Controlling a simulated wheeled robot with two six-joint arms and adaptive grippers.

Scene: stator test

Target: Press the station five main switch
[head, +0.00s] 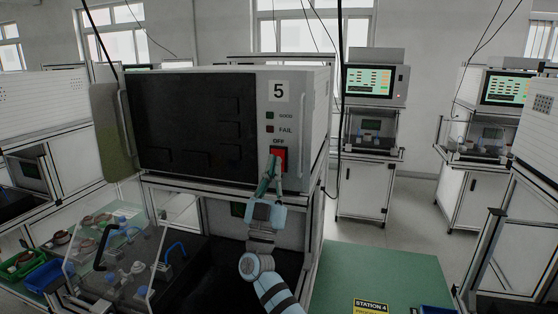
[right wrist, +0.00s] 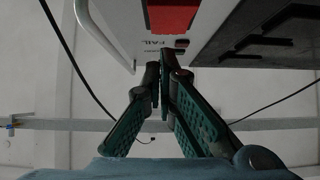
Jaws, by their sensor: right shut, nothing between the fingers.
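The station five unit (head: 312,110) is a pale cabinet marked 5 with a dark front screen (head: 195,120). Its red main switch (head: 279,154) sits low on the right of the front panel, under the OFF label. My right gripper (head: 271,164) is shut and empty, its green fingertips pointing up at the switch and overlapping its lower left part. In the right wrist view the red switch (right wrist: 172,14) shows at the top, above the closed fingertips (right wrist: 160,72). Whether the fingers touch it cannot be told. My left gripper is not in view.
GOOD and FAIL lamps (head: 270,122) sit above the switch. Below left, a clear-covered fixture (head: 112,258) stands near green and blue bins (head: 22,264). A green bench top (head: 385,272) marked STATION 4 lies at right. Other stations with lit screens (head: 370,81) stand behind.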

